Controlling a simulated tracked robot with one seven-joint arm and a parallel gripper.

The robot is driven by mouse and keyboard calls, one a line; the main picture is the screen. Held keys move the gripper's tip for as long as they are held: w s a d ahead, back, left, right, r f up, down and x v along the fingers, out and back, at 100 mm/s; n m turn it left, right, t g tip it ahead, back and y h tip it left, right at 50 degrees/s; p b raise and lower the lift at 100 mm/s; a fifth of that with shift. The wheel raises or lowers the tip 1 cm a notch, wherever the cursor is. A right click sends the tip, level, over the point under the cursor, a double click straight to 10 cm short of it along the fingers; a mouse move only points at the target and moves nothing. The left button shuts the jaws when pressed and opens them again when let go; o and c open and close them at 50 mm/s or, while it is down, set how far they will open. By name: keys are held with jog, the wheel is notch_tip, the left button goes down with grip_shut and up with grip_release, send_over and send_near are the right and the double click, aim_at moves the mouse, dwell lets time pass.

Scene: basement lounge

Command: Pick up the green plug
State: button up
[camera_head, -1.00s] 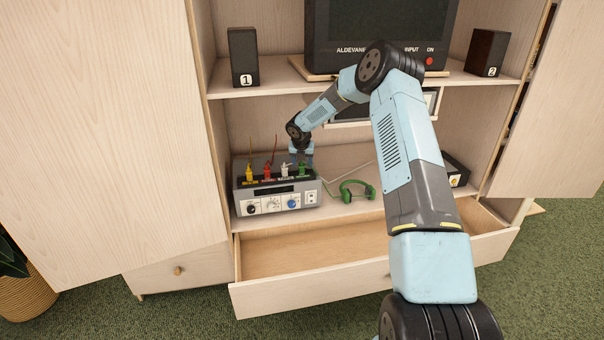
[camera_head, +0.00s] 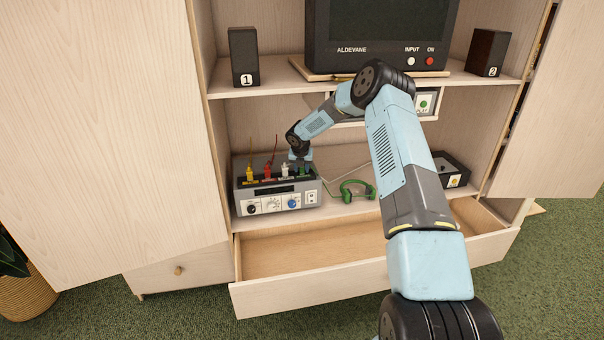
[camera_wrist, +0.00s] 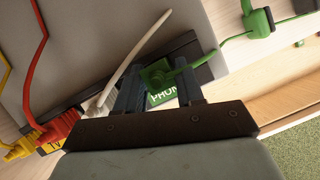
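The green plug (camera_wrist: 157,74) is between the two fingers of my gripper (camera_wrist: 160,82) in the wrist view. It sits at the grey device (camera_head: 278,191), above a green label reading "PHON". The fingers are close on both sides of the plug. I cannot tell whether they press on it. In the head view my gripper (camera_head: 300,163) is low over the right end of the device's row of plugs and hides most of the green plug. A green cable runs from the plug to green headphones (camera_head: 356,188) on the shelf.
White (camera_head: 285,171), red (camera_head: 267,171) and yellow (camera_head: 250,173) plugs with cables stand in a row left of my gripper. A black box (camera_head: 452,171) is at the shelf's right. An open empty drawer (camera_head: 310,292) juts out below. A television (camera_head: 380,35) stands above.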

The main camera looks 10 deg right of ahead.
jog(key=c, duration=0.5)
jog(key=shift+r, duration=0.1)
